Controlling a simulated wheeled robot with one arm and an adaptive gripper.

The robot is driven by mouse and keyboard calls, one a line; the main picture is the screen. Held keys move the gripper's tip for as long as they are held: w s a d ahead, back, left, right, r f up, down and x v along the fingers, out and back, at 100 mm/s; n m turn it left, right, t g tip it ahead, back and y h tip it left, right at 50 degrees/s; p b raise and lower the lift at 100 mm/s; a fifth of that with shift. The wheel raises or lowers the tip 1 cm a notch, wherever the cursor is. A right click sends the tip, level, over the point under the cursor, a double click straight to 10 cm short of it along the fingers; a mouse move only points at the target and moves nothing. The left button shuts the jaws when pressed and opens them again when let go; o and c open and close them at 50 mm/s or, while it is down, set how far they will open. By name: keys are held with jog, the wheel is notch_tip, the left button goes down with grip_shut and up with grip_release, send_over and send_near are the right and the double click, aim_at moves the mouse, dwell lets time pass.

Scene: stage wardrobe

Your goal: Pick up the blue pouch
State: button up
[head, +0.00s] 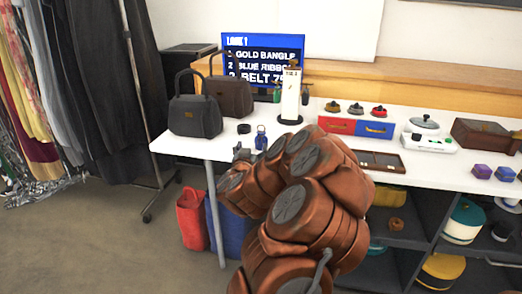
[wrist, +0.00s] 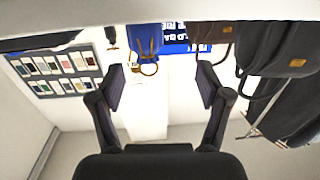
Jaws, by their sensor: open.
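The small blue pouch (head: 261,141) stands near the front edge of the white table, with a loop at its top. In the wrist view, which is upside down, the blue pouch (wrist: 145,41) hangs from the table band at the top, and its ring-like loop points down. My gripper (wrist: 163,87) is open, with a finger on each side and nothing between them. The pouch is beyond the fingertips, slightly left of their middle in that view. In the head view my copper arm hides most of the gripper; a grey part of it (head: 241,154) shows just left of the pouch.
Two dark handbags (head: 195,117) stand on the table's left end, a small black roll (head: 244,128) nearby. A white stand (head: 291,97) and a blue sign (head: 262,60) are behind the pouch. Red and blue boxes (head: 375,130) stand right. Clothes racks fill the left.

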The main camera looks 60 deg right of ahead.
aim_at(260, 141)
jog(key=shift+s+d+f, duration=0.15)
jog(key=shift+s+d, duration=0.25)
jog(key=shift+d, duration=0.2)
jog(key=shift+x, duration=1.1)
jog(key=shift+s+f+b+x, duration=0.1)
jog(key=shift+b+x, duration=0.1)
jog(key=shift+x, duration=0.65)
jog(key=shift+s+f+b+x, duration=0.1)
jog(key=shift+s+b+x, duration=0.1)
jog(key=shift+x, duration=0.65)
jog(key=shift+s+b+x, duration=0.1)
jog(key=shift+b+x, duration=0.1)
jog(key=shift+x, duration=0.65)
jog(key=shift+d, duration=0.1)
jog(key=shift+c, duration=0.4)
jog(key=c, duration=1.1)
jog(key=shift+r, duration=0.15)
